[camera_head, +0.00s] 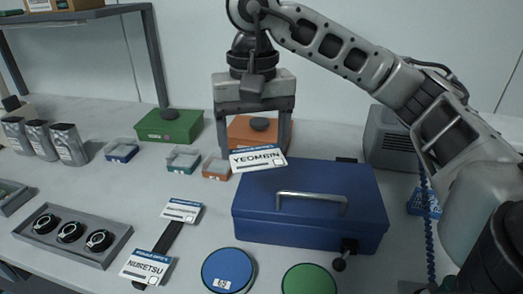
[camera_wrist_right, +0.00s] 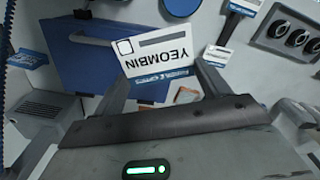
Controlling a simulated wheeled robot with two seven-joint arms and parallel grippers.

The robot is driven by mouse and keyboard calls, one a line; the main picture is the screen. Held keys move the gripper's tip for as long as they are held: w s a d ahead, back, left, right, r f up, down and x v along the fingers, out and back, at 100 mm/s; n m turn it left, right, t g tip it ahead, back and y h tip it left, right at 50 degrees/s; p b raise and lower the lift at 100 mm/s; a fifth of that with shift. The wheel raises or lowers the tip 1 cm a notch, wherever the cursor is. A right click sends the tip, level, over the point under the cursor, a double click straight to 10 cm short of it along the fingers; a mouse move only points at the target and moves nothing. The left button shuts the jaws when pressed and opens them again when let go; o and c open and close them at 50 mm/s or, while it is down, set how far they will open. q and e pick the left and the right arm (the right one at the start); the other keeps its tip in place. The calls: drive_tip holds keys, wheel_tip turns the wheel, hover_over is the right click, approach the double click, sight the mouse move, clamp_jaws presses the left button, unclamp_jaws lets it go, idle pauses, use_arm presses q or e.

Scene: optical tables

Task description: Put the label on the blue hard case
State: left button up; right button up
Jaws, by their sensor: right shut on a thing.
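The blue hard case (camera_head: 310,205) stands closed on the table at centre right, with a silver handle on its front. It also shows in the right wrist view (camera_wrist_right: 85,62). My right gripper (camera_head: 256,150) points down by the case's back left corner and is shut on a white label reading YEOMBIN (camera_head: 258,160). The label also shows between the fingers in the right wrist view (camera_wrist_right: 160,55). In the head view it overlaps the case's left end; whether it touches the lid I cannot tell. My left gripper is not in view.
Behind are a green case (camera_head: 168,126) and an orange case (camera_head: 250,132). Small open boxes (camera_head: 184,160) lie left of the blue case. A label reading NURETSU (camera_head: 148,266) lies at front left, near a tray of round parts (camera_head: 72,236). Blue (camera_head: 228,270) and green discs (camera_head: 308,280) are in front.

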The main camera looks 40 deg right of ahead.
drive_tip(key=w+d+f, duration=0.2)
drive_tip(key=d, duration=0.1)
drive_tip(key=w+d+f, duration=0.2)
drive_tip(key=d+f, duration=0.1)
drive_tip(key=d, duration=0.1)
drive_tip(key=w+d+f+b, duration=0.1)
drive_tip(key=w+d+f, duration=0.1)
drive_tip(key=d+f, duration=0.1)
drive_tip(key=shift+d+f, duration=0.2)
drive_tip(key=shift+d, duration=0.5)
drive_tip(key=shift+d+f, duration=0.1)
drive_tip(key=shift+f, duration=0.1)
drive_tip(key=f, duration=0.3)
drive_tip(key=shift+w+d+p, duration=0.2)
drive_tip(key=shift+d+p, duration=0.15)
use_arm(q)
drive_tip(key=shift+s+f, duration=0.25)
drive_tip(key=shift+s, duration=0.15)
use_arm(e)
drive_tip(key=shift+f, duration=0.45)
